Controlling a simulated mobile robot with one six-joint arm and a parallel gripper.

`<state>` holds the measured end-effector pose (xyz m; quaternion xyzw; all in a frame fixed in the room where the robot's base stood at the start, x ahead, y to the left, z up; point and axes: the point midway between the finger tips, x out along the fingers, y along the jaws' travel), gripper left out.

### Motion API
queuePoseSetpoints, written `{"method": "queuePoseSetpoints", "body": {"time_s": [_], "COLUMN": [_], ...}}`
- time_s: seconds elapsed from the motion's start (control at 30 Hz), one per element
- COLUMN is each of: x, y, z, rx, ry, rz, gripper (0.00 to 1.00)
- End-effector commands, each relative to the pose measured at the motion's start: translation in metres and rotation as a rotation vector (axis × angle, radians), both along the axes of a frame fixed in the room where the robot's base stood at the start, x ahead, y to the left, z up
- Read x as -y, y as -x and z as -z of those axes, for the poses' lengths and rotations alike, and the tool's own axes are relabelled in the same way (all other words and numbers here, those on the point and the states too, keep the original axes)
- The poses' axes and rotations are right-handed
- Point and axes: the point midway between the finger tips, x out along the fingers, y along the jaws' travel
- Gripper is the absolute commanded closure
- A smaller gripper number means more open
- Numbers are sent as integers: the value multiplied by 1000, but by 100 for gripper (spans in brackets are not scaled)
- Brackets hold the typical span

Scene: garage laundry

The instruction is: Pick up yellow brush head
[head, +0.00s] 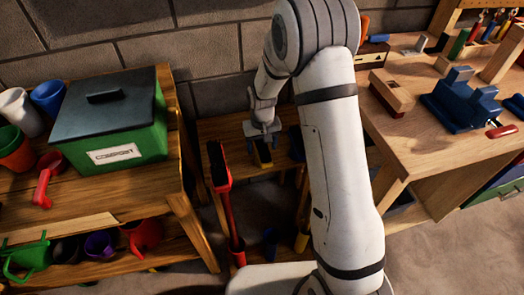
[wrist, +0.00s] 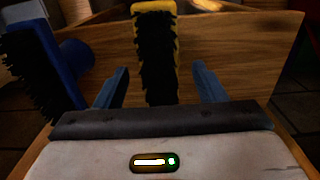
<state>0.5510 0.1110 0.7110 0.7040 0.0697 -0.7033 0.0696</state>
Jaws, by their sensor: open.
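The yellow brush head (wrist: 153,8) has black bristles and shows in the wrist view between and beyond the two blue fingertips of my gripper (wrist: 160,88). My gripper is open, with a gap on each side of the bristles. In the head view the yellow brush head (head: 262,157) is on a low wooden shelf, just below my gripper (head: 262,130). My gripper covers part of it there. I cannot tell whether the fingers touch it.
A blue brush (wrist: 42,65) with black bristles is close left of my gripper in the wrist view. A table with a green compost bin (head: 115,125) stands left, a workbench (head: 445,155) right.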

Motion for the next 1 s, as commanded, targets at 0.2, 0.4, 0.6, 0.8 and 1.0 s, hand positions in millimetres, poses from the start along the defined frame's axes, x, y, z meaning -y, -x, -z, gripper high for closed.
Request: {"method": "queuePoseSetpoints", "body": {"time_s": [0.2, 0.4, 0.6, 0.8, 1.0], "x": [1, 0, 0, 0, 0], "y": [2, 2, 2, 2, 2], "z": [33, 40, 39, 39, 39], "rx": [-3, -1, -1, -1, -1], "ry": [1, 0, 0, 0, 0], "rz": [0, -1, -1, -2, -2], "gripper": [36, 36, 43, 59, 75]}}
